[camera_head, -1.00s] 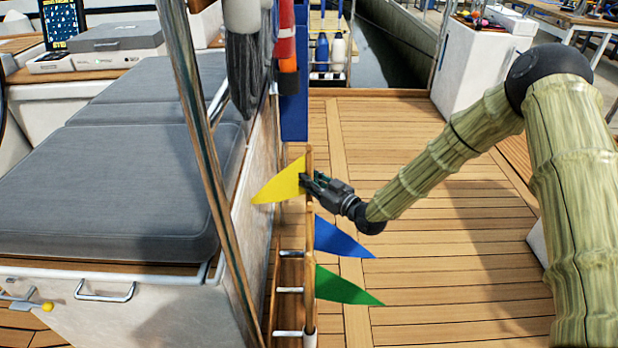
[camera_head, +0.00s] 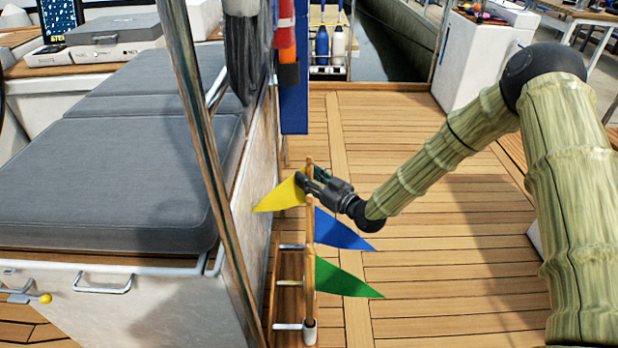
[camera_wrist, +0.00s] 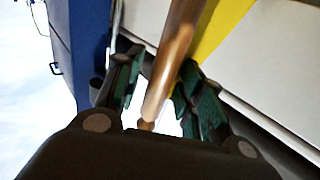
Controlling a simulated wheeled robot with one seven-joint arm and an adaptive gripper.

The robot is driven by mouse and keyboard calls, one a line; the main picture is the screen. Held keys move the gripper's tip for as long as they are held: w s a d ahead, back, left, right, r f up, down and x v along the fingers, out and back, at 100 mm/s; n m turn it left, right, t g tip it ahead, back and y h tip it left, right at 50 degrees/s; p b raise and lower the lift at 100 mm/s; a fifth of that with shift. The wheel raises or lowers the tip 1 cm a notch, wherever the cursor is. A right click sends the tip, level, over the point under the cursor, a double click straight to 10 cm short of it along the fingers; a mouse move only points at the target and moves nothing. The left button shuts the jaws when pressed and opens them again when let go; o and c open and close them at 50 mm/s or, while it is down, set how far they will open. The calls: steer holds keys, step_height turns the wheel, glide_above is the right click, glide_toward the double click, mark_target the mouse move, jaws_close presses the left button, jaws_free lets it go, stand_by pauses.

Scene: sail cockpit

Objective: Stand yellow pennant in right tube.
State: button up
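The yellow pennant (camera_head: 281,196) is upright on a wooden pole in the head view, its flag pointing left. My gripper (camera_head: 307,180) is at the upper part of that pole. In the wrist view the pole (camera_wrist: 172,65) passes between my spread fingers (camera_wrist: 162,92), with a gap on the left side; part of the yellow flag (camera_wrist: 222,25) shows behind. The blue pennant (camera_head: 338,231) and green pennant (camera_head: 340,279) stand nearer, flags pointing right. A white tube (camera_head: 310,333) holds the nearest pole. The yellow pole's lower end and its tube are hidden behind the nearer poles.
A ladder-like wooden rack with metal rungs (camera_head: 289,284) stands by the cockpit bench (camera_head: 150,180) on the left. The wooden deck (camera_head: 430,270) is clear to the right.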

steer(key=shift+d, duration=0.1)
steer(key=v, duration=1.2)
stand_by(0.9)
steer(key=s+d+f+m+g+h, duration=0.2)
steer(key=s+f+m+g+h, duration=0.15)
steer(key=s+f, duration=0.7)
steer(key=s+d+f+m+g+h, duration=0.2)
steer(key=s+f+g+h, duration=0.15)
steer(key=s+f, duration=0.7)
steer(key=s+d+f+m+g+h, duration=0.1)
steer(key=s+d+f+g+h, duration=0.15)
steer(key=s, duration=0.45)
steer(key=s+d+f+m+g+h, duration=0.1)
steer(key=s+d+f, duration=0.1)
steer(key=s+d, duration=0.35)
steer(key=s+d+f+m+g+h, duration=0.1)
steer(key=s+f+m+g+h, duration=0.1)
steer(key=s, duration=0.7)
step_height(320, 180, up, 29)
steer(key=p, duration=2.8)
steer(key=shift+s+d+f+p, duration=0.25)
steer(key=shift+s+d+p, duration=0.05)
steer(key=shift+d, duration=0.15)
